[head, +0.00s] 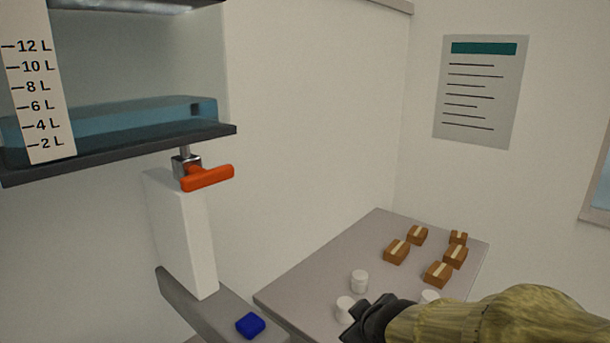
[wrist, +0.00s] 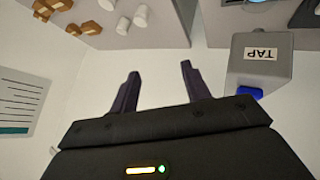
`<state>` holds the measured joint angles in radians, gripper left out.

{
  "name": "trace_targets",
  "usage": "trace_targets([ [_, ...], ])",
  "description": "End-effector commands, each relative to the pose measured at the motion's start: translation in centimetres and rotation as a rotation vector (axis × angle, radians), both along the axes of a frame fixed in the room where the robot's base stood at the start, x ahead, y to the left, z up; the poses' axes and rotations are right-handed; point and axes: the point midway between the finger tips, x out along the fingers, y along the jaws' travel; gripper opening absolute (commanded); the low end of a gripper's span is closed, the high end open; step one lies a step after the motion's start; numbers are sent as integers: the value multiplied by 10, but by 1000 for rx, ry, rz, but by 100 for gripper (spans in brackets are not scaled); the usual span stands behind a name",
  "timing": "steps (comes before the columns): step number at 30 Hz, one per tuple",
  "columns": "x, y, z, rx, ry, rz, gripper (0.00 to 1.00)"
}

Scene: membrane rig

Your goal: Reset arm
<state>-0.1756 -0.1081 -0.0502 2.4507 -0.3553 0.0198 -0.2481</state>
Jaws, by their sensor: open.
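My gripper (head: 365,318) is at the lower right of the head view, in front of the table with the boxes. In the wrist view its two dark fingers (wrist: 158,82) stand apart with nothing between them. The rest of my arm runs off to the right edge of the head view. A clear tank with blue liquid (head: 120,120) hangs at the upper left, with an orange tap handle (head: 208,178) under it. The liquid stands between the 4 L and 6 L marks by the scale.
A grey table (head: 330,255) holds several brown boxes (head: 397,252) and white cylinders (head: 359,281). A grey box labelled TAP (wrist: 258,57) shows in the wrist view. A notice (head: 481,90) hangs on the wall.

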Motion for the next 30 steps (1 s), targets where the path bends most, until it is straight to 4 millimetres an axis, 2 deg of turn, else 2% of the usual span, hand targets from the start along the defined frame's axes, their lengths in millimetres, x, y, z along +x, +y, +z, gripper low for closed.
trace_targets([
  [1, -14, -16, -27, 46, 108, -118, 47],
  [3, -38, -31, -57, 115, 252, -286, 47],
  [6, -71, -44, -89, 199, 423, -491, 47],
  [9, -93, -47, -105, 250, 526, -618, 47],
  [12, -101, -47, -109, 268, 559, -659, 47],
  [30, -100, -47, -108, 266, 555, -655, 47],
])
